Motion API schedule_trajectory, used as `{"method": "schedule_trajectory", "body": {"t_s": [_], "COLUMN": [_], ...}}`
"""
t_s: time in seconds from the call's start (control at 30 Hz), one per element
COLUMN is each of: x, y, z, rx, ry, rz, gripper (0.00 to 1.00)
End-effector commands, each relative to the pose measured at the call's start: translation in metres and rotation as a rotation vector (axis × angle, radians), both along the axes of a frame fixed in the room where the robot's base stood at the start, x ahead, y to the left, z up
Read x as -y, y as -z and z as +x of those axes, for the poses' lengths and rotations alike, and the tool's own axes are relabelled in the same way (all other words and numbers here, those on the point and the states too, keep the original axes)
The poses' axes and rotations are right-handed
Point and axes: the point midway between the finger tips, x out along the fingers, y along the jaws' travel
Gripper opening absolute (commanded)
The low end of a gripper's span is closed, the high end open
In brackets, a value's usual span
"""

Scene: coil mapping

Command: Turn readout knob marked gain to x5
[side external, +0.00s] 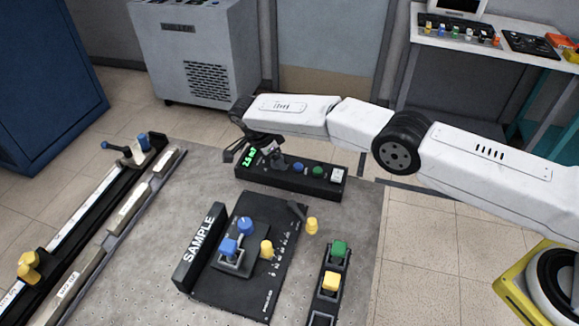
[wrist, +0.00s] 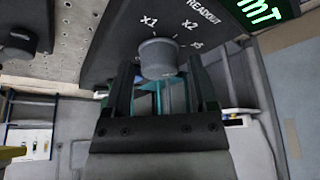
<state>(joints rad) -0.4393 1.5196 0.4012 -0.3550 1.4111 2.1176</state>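The readout box (side external: 300,182) is a dark box with a green lit display (side external: 249,157) reading about 2.5 mT in the side view. In the wrist view its panel (wrist: 112,45) is marked READOUT and carries a grey round knob (wrist: 158,58) with x1, x2 and x5 around it. I cannot make out the knob's pointer. My gripper (wrist: 162,72) has its two dark fingers apart, one on each side of the knob, with small visible gaps. In the side view my gripper (side external: 262,146) is at the display end of the box, partly covering it.
A blue knob (side external: 298,168) and a green knob (side external: 318,172) sit further right on the box. The SAMPLE fixture (side external: 200,245) and its black plate stand in front. A rail (side external: 110,190) runs at the left. Bare table lies between box and fixture.

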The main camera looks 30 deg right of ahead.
Motion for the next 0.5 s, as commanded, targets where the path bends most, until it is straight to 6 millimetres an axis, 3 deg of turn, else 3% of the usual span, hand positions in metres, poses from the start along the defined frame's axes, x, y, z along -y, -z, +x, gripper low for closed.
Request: {"method": "schedule_trajectory", "body": {"t_s": [0.5], "x": [-0.0028], "y": [-0.0058], "z": [0.0000], "rx": [0.001], "ry": [-0.001], "rz": [0.000], "gripper": [0.84]}}
